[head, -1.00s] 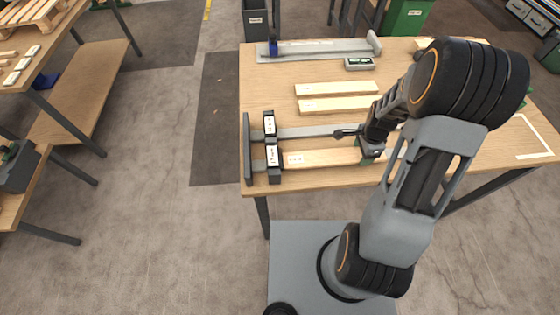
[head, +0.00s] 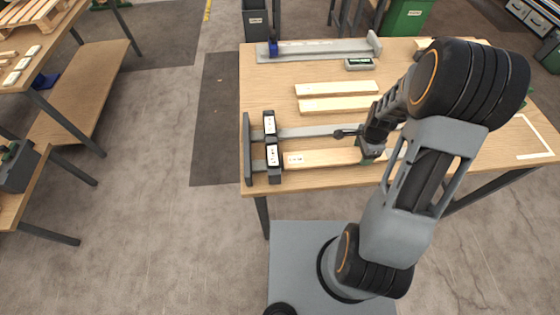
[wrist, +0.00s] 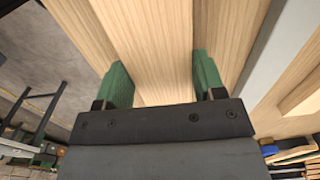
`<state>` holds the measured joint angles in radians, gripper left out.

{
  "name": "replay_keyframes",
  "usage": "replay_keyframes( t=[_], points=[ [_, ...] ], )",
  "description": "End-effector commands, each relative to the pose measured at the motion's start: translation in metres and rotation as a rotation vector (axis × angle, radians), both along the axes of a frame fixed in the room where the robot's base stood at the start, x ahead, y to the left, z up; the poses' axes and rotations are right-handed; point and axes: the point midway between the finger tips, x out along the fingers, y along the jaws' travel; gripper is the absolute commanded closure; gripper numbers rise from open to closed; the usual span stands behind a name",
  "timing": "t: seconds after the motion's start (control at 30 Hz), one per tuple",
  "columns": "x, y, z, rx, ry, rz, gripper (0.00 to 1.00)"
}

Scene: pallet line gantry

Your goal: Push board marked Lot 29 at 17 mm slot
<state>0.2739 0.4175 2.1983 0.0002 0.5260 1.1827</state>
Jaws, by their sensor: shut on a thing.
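A light wooden board (head: 325,158) lies flat along the near edge of the workbench, with a small white label near its left end. Its left end is at the nearer of two dark gauge blocks (head: 273,163). Whether it is inside that block's slot I cannot tell. The farther block (head: 269,124) stands behind it; both carry white plates too small to read. My gripper (head: 369,157) is on the board's right part. In the wrist view its green fingers (wrist: 158,82) stand on both sides of the board (wrist: 150,40), shut on it.
A grey rail (head: 312,132) runs behind the board. A dark upright plate (head: 248,150) stands left of the blocks. Two loose boards (head: 335,89) and a small dark device (head: 359,64) lie farther back. Another grey fixture (head: 320,50) lies along the far edge.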

Motion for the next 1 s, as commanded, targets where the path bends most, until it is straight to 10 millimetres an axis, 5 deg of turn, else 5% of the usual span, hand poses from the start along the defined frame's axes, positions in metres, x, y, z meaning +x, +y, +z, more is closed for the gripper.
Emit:
replay_keyframes(
  t=[1.0],
  points=[
    [-0.006, 0.028, -0.003, 0.003, 0.009, 0.002, 0.64]
  ],
)
